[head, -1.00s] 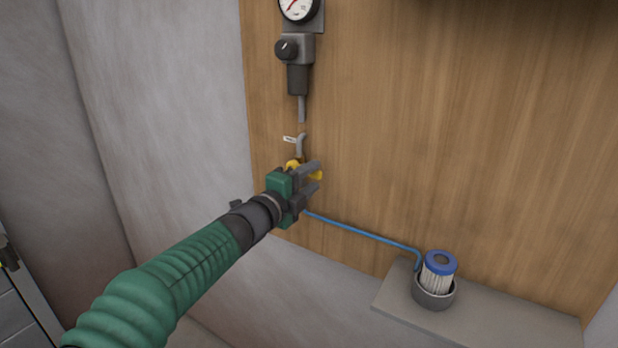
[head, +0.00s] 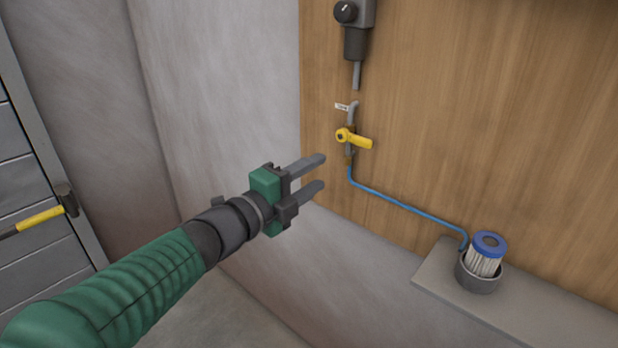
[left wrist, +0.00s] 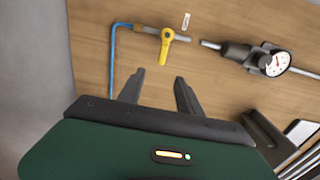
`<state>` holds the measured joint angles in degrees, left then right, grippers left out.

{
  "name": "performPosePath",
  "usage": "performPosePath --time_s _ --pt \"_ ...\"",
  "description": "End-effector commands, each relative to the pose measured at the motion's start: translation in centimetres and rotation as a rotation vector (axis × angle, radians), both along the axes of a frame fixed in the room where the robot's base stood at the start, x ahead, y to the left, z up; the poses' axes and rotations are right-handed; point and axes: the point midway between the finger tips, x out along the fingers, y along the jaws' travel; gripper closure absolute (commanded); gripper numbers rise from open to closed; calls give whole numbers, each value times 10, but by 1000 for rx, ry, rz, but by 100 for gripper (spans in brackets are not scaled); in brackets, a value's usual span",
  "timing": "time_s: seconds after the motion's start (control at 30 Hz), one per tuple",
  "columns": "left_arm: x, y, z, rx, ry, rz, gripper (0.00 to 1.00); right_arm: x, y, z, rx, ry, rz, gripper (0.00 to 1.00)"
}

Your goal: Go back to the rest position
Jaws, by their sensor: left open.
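My left gripper (head: 315,175) is open and empty in the head view, at the end of my green arm. It is apart from the wooden panel, to the left of and below the yellow valve handle (head: 358,141). The handle points right, across the upright pipe. In the left wrist view the gripper's two fingers (left wrist: 158,85) are spread with nothing between them, and the yellow handle (left wrist: 165,48) shows beyond them. My right gripper is in neither view.
A blue tube (head: 400,206) runs from the valve to a filter cartridge (head: 487,256) in a grey cup on a ledge (head: 437,273). A regulator (head: 355,30) is above. A hammer (head: 45,215) hangs by grey drawers (head: 25,262) at the left. Open space lies around my left arm.

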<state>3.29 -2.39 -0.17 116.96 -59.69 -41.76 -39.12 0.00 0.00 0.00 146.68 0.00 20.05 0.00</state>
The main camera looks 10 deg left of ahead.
Motion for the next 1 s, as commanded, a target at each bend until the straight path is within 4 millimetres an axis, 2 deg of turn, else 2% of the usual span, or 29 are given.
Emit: performPosePath --time_s 0.17,0.37,0.47,0.57,0.63,0.67,0.7,0.73,0.8,0.9,1.0 --pt "-8 6 -1 0 1 1 58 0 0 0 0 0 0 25" --pt "-8 6 0 0 1 1 58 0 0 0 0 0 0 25" --pt "-5 13 -4 -41 51 44 58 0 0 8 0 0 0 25" --pt "3 44 -32 -207 255 217 58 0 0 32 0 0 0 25" --pt "-5 74 -74 -381 476 412 58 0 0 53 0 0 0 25" --pt "-14 86 -96 -460 578 504 58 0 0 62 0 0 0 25" --pt "-33 100 -126 -560 712 629 58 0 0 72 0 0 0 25" --pt "-49 108 -147 -629 807 721 58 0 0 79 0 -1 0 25" --pt "-95 118 -191 -771 1007 929 58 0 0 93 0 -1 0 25" --pt "-162 119 -233 -921 1231 1185 58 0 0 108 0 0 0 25" --pt "-210 113 -254 -1009 1369 1360 58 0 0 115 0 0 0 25"
